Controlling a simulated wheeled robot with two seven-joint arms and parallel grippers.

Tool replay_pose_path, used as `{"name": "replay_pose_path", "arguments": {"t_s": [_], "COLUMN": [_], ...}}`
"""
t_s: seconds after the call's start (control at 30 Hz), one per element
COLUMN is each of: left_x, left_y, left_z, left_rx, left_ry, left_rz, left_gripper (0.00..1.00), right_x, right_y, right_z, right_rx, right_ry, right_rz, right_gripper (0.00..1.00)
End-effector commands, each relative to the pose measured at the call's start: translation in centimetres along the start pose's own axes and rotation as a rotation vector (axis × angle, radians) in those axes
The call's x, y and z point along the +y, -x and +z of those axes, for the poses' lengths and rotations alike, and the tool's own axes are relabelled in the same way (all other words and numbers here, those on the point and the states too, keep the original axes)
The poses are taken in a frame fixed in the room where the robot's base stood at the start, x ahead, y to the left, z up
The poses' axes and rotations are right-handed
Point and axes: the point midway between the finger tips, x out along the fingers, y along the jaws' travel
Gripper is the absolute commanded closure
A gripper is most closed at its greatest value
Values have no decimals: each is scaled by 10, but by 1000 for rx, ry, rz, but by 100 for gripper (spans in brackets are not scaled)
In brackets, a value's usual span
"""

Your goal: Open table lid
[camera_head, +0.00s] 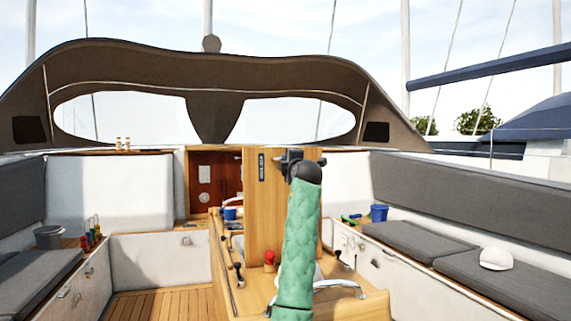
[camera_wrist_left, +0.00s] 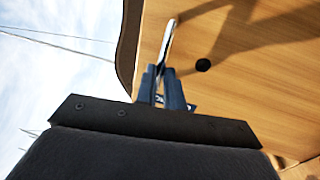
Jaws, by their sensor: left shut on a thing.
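The table lid (camera_head: 262,205) is a wooden panel standing about upright above the cockpit table (camera_head: 350,305) in the middle of the head view. My left gripper (camera_head: 291,157) is at the upper part of the lid, and my green-sleeved arm hides part of the panel. In the left wrist view the lid (camera_wrist_left: 255,70) shows as a broad wooden face with a round dark spot. The left gripper (camera_wrist_left: 162,85) there is shut on a thin pale piece at the lid; the exact contact is small and hard to see. My right gripper is not in view.
A grey bucket (camera_head: 48,237) stands on the left. The wooden floor (camera_head: 160,303) is clear.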

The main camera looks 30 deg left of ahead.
Motion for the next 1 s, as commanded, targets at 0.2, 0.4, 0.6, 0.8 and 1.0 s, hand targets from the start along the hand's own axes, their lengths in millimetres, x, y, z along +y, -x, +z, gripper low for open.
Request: {"name": "replay_pose_path", "arguments": {"t_s": [0.2, 0.4, 0.6, 0.8, 1.0], "left_x": [-2, -2, -1, -1, -2], "left_y": [0, 0, 0, 5, 32], "left_z": [2, 1, 0, 1, 2], "left_rx": [-2, -1, 0, -1, -2], "left_ry": [-2, -2, -1, 0, 1], "left_rz": [-2, -2, -1, 0, -1], "left_gripper": [100, 73, 68, 68, 68], "right_x": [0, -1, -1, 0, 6], "right_y": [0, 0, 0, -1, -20], "right_z": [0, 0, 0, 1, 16], "right_rx": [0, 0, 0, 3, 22], "right_ry": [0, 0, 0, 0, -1], "right_rz": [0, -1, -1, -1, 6], "right_gripper": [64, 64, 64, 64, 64]}}
